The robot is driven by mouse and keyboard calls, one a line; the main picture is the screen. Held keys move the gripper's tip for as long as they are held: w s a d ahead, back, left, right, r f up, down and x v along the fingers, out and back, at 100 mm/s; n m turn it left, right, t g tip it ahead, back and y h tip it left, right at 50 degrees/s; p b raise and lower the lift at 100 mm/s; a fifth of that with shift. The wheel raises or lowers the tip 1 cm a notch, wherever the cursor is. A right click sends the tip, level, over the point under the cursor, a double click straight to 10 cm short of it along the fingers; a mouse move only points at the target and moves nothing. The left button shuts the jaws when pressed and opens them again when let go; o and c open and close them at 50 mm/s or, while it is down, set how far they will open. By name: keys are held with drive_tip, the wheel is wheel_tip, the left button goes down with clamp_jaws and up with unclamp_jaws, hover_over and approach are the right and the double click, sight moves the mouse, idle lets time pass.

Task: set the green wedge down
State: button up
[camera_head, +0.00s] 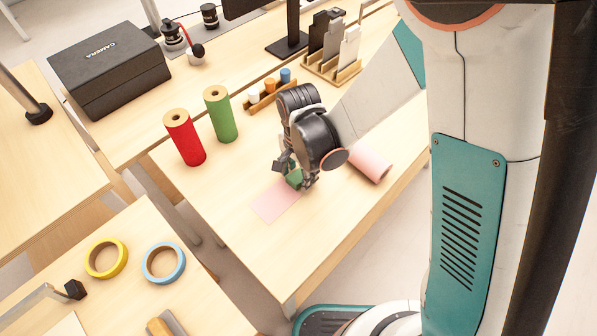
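The green wedge (294,179) is small and mostly hidden by my gripper. It is low over the back right end of a flat pink sheet (272,204) on the light wooden table. I cannot tell whether it touches the sheet. My gripper (297,177) points down with its dark fingers on either side of the wedge, and looks shut on it.
A pink roll (370,164) lies just right of my gripper. A red roll (184,138) and a green roll (220,114) stand to the left. A small wooden rack (268,94) stands behind. The table's front part is clear. Yellow tape (91,262) and blue tape (148,270) lie on another table.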

sight(298, 176)
wheel_tip(298, 176, up, 12)
drive_tip(key=p, duration=0.4)
drive_tip(key=shift+r, duration=0.15)
idle(0.3)
